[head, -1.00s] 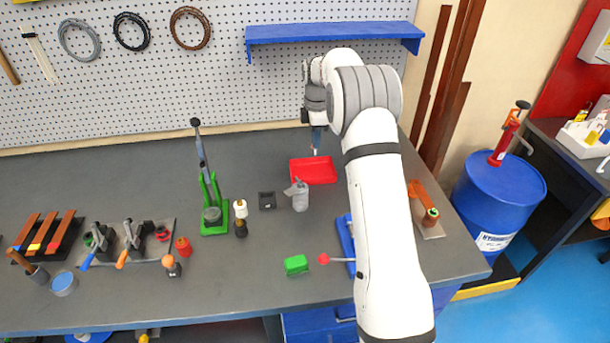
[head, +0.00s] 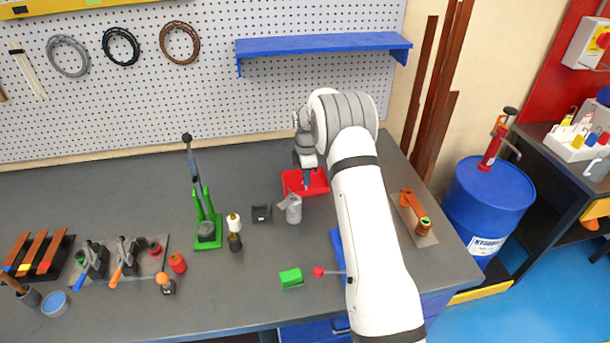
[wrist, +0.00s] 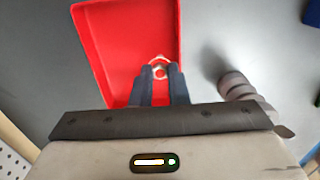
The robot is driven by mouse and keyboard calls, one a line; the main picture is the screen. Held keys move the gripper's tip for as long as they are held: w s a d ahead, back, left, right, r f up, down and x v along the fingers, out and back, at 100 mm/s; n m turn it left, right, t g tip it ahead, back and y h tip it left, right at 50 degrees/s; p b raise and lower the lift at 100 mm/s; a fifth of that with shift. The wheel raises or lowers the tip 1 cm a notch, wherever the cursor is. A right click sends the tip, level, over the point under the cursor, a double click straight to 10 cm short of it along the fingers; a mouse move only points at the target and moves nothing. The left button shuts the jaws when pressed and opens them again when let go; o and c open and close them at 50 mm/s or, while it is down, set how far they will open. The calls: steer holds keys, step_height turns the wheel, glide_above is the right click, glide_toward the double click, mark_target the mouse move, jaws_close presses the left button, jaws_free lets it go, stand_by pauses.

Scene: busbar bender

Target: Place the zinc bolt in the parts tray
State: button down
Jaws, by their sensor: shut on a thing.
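The red parts tray (head: 321,184) lies on the bench at the back, under my arm. In the wrist view the tray (wrist: 110,45) fills the upper middle, and its floor looks bare apart from what is at my fingers. My gripper (wrist: 160,71) is over the tray, with its fingers shut on the zinc bolt (wrist: 160,72), a small pale metal piece showing at the fingertips. I cannot tell whether the bolt touches the tray floor. In the head view my gripper (head: 307,184) points down at the tray, and the bolt is too small to make out.
A blue shelf (head: 323,46) hangs on the wall behind.

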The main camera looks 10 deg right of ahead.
steer(key=shift+f, duration=0.1)
steer(key=c, duration=1.4)
jaws_free()
step_height(320, 180, up, 12)
steer(key=b, duration=0.2)
steer(key=s+r+m+t, duration=0.1)
steer(key=s+r+m, duration=0.4)
steer(key=s+r, duration=0.45)
steer(key=s+r+m+t, duration=0.15)
steer(key=s+m, duration=0.25)
steer(key=s, duration=0.6)
steer(key=s+r+m, duration=0.3)
steer(key=s+m, duration=0.1)
steer(key=s, duration=0.7)
steer(key=s+f+m, duration=0.1)
steer(key=s+m, duration=0.1)
steer(key=s, duration=0.4)
steer(key=s+f+m+t, duration=0.1)
steer(key=s+f+m, duration=0.1)
steer(key=s, duration=0.3)
steer(key=shift+s+a+f+m, duration=0.15)
steer(key=shift+s+f+m, duration=0.1)
steer(key=shift+s+m, duration=0.2)
